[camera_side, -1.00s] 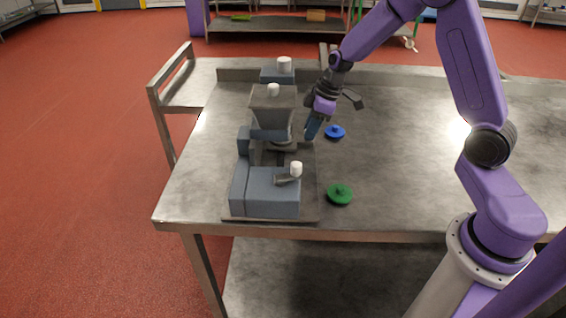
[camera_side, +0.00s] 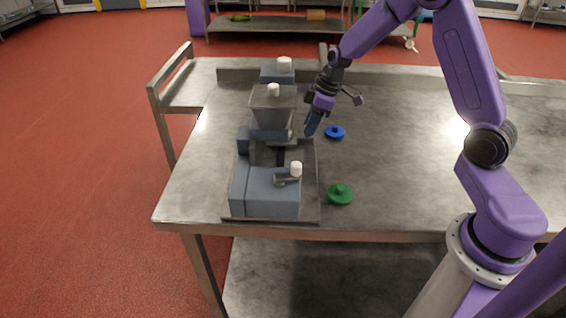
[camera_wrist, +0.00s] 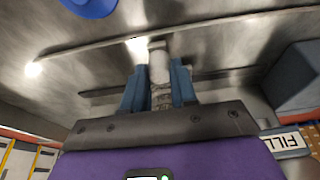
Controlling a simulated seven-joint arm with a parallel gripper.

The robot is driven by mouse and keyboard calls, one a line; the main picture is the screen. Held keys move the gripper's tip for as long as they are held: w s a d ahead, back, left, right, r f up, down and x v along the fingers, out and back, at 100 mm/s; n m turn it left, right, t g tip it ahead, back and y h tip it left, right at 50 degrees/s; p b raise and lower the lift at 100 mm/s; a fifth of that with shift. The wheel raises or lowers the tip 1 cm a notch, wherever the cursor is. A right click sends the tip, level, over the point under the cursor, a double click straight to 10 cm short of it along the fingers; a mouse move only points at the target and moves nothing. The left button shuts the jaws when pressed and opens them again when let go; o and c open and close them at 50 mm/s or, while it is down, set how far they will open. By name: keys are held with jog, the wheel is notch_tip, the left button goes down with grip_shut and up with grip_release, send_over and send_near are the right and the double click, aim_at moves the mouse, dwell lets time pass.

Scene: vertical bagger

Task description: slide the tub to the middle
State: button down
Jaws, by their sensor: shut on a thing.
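The bagger is a grey-blue machine with a tapered hopper (camera_side: 272,98) above a dark base plate (camera_side: 307,190). My gripper (camera_side: 309,131) points down at the hopper's right side, low by the plate. In the wrist view, my gripper (camera_wrist: 158,95) has its two blue fingers closed around an upright grey piece (camera_wrist: 159,62). This piece looks like part of the tub, but the tub's full outline is hidden by the fingers and hopper. I cannot tell exactly where the tub sits along the base.
A blue knobbed disc (camera_side: 335,132) lies just right of my gripper. A green one (camera_side: 340,194) lies nearer the front. A blue-grey block (camera_side: 270,194) with a white-tipped lever stands in front of the hopper. The table's right side is clear.

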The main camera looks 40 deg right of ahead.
jog(key=c, duration=0.7)
grip_release()
jog(key=shift+c, duration=0.2)
jog(key=shift+r, duration=0.1)
jog(key=shift+v, duration=2.4)
jog(key=v, duration=1.7)
jog(key=shift+r, duration=0.2)
jog(key=shift+s+d, duration=0.1)
